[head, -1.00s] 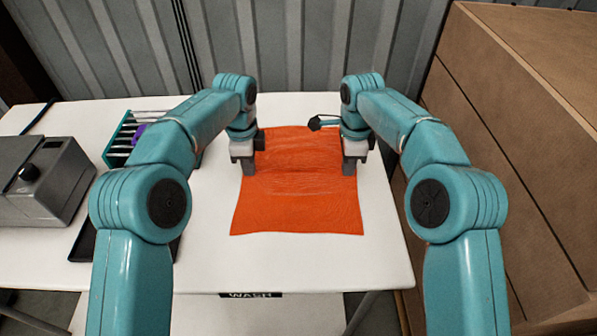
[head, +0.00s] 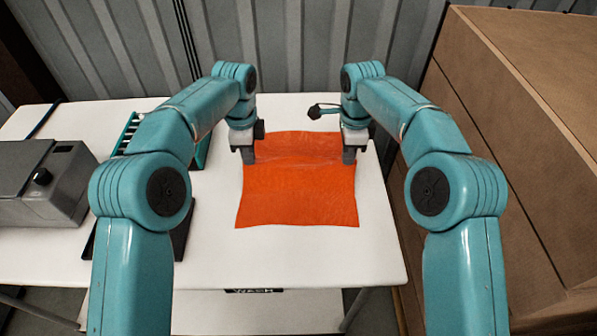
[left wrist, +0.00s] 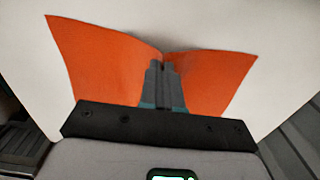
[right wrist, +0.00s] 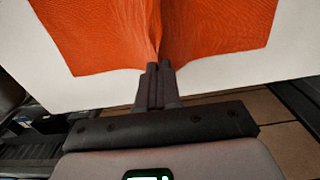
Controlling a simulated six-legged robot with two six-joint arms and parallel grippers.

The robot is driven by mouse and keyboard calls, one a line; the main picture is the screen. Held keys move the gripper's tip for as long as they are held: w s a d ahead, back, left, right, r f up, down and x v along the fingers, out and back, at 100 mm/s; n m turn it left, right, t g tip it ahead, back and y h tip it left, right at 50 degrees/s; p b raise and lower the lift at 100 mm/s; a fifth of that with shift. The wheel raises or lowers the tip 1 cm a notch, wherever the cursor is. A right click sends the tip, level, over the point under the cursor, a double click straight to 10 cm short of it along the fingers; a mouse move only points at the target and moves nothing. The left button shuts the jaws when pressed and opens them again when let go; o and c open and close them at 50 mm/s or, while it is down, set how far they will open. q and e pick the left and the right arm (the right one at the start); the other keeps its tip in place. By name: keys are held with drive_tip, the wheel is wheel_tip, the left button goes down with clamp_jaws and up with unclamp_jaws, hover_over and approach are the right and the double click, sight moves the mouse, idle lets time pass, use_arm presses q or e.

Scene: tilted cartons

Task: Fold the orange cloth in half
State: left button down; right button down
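The orange cloth (head: 300,195) lies on the white table, its front part flat and square to the table's front edge. My left gripper (head: 248,160) is at the cloth's left edge, toward the back. In the left wrist view its fingers (left wrist: 161,66) are together and the cloth (left wrist: 105,60) draws in to them. My right gripper (head: 349,160) is at the opposite right edge. In the right wrist view its fingers (right wrist: 158,66) are closed on the cloth (right wrist: 215,35), with creases running to the tips. The fingers hide the pinched bits of cloth.
A grey box-shaped device (head: 45,180) with a black knob stands at the left of the white table (head: 300,258). A teal rack (head: 128,130) is partly hidden behind my left arm. Large brown cartons (head: 520,130) stand close on the right. A corrugated wall is behind.

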use_arm(q)
wheel_tip(320, 180, up, 18)
drive_tip(key=p, duration=1.4)
drive_tip(key=shift+w+d, duration=0.15)
drive_tip(key=shift+f, duration=0.1)
